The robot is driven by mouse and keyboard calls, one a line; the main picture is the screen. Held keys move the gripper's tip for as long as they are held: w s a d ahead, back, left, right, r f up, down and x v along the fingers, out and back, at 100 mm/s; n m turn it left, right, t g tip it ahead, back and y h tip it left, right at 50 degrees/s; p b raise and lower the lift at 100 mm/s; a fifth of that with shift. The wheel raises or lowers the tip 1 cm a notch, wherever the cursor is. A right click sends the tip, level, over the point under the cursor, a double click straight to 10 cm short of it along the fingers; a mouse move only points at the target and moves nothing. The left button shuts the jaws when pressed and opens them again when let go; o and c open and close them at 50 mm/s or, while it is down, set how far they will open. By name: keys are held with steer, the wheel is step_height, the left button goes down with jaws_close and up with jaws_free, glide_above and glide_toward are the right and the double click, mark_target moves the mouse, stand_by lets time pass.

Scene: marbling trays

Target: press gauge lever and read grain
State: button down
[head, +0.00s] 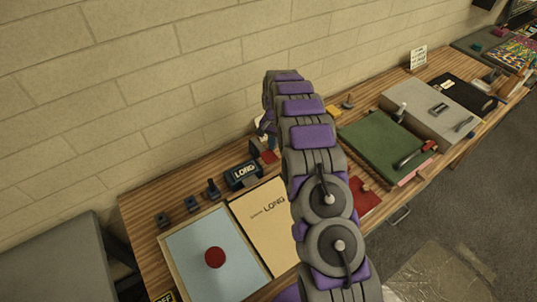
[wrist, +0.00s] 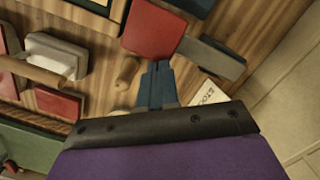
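My gripper (wrist: 157,86) shows in the wrist view as two narrow blue-grey fingers side by side with no clear gap, and nothing shows between them. Their tips lie just below a red paddle-shaped piece (wrist: 152,28), which may be the gauge lever; I cannot tell whether they touch it. In the head view a small red piece (head: 270,157) shows left of my arm, next to a dark box marked LONG (head: 243,175). My arm hides most of my gripper there.
A tan LONG board (head: 266,222) and a pale blue tray (head: 190,268) with a red disc (head: 215,257) lie on the wooden bench (head: 140,205). Right of my arm are a green pad (head: 380,143) and a grey tray (head: 432,112). A block wall (head: 150,80) runs behind.

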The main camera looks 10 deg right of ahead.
step_height(320, 180, up, 17)
steer(key=w+p, duration=0.1)
steer(key=shift+w+d, duration=0.3)
steer(key=shift+d, duration=0.15)
stand_by(0.8)
steer(key=s+a+r+n+b, duration=0.15)
steer(key=s+r, duration=0.35)
steer(key=s, duration=0.7)
steer(key=s+a+r+n+b, duration=0.15)
steer(key=s+r, duration=0.35)
steer(key=s, duration=0.7)
steer(key=s+f+n+b, duration=0.1)
steer(key=s+f, duration=0.2)
steer(key=s, duration=1.1)
steer(key=s+f+n+b, duration=0.1)
steer(key=s+f+n, duration=0.1)
steer(key=s, duration=1.2)
steer(key=shift+s+d+f+n+g+h+b, duration=0.3)
steer(key=shift+s+d+f+g+b, duration=0.1)
steer(key=shift+f, duration=0.35)
steer(key=shift+w+a, duration=0.1)
